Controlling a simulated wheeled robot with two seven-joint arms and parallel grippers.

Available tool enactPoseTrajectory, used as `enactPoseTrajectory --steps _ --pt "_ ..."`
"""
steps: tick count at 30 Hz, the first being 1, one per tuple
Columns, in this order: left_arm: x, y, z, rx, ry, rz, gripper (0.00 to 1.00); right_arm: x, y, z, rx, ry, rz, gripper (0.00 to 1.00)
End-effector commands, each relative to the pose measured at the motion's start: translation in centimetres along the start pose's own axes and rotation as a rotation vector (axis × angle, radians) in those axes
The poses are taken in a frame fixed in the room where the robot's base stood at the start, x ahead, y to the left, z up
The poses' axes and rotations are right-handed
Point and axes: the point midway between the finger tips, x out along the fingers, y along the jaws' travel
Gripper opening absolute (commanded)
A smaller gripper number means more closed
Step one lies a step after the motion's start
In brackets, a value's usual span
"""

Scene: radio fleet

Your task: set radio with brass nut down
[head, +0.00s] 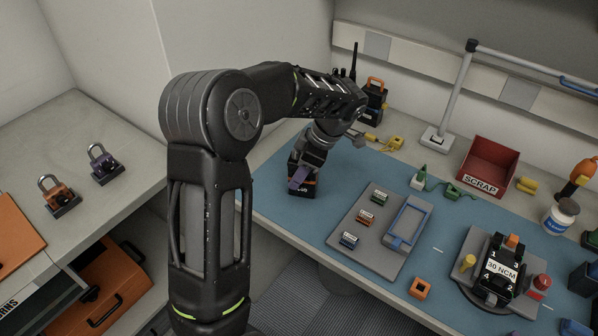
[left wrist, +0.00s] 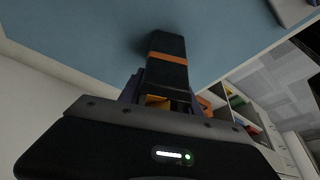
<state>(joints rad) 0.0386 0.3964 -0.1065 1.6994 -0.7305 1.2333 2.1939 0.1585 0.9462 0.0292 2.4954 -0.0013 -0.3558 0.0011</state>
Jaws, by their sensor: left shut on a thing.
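My left gripper (head: 301,174) reaches down over the left part of the blue mat (head: 268,203), with purplish fingers shut on a dark radio (head: 302,191). In the left wrist view the radio (left wrist: 167,58) is a dark block with an orange band, between the purple fingers (left wrist: 130,88). A small yellow patch shows near its base there; I cannot tell whether it is the brass nut. The radio is at or just above the mat; contact is not clear. My right gripper is not in view.
A grey tray (head: 343,223) with small coloured parts lies right of the radio. Farther right are a "30 NCM" device (head: 501,270) and a red SCRAP bin (head: 487,165). A black unit with an orange handle (head: 374,105) stands behind. Two padlocks (head: 105,166) are on the left bench.

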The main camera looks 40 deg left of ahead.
Motion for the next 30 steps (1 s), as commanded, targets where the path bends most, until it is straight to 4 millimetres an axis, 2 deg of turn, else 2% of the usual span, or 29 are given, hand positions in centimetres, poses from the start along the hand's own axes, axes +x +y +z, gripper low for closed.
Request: enactPoseTrajectory --steps 2,3,10,23,26,30 --pt "0.3 0.0 0.1 0.0 0.0 0.001 0.0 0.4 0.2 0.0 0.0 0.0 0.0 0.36" --pt "0.2 0.0 0.1 0.0 0.0 0.0 0.42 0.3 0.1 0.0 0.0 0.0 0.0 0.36" --pt "0.2 0.0 0.1 0.0 0.0 0.0 0.61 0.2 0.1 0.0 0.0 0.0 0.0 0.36" --pt "-0.5 0.0 0.0 0.0 0.0 0.002 0.62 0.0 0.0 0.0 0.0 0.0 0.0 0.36" --pt "-1.8 0.1 0.1 0.0 0.0 0.004 0.62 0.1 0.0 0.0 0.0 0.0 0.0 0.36" --pt "-4.5 0.1 0.1 -0.001 -0.002 0.005 0.62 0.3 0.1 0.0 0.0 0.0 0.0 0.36"
